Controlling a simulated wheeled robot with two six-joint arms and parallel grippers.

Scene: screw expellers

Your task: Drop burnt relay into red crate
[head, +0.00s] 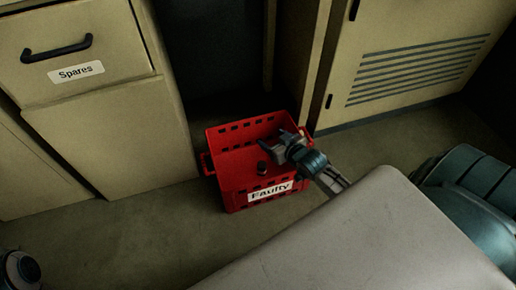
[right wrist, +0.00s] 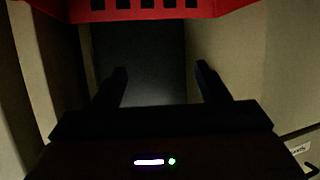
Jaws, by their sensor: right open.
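The red crate (head: 232,188), labelled "Faulty", stands on the floor at the middle of the head view. Its wall also shows along the top of the right wrist view (right wrist: 230,8). A small dark object (head: 264,168), which looks like the relay, shows within the crate; I cannot tell if it rests on the bottom. My right gripper (head: 277,146) is over the crate's right part, just beside and above the dark object. In the right wrist view its two fingers (right wrist: 162,76) are apart with nothing between them.
A cabinet with a "Spares" drawer (head: 75,72) stands left of the crate. A vented cabinet door (head: 405,65) is at the back right. A dark recess (head: 215,45) opens behind the crate. The floor (head: 130,240) is clear at front left.

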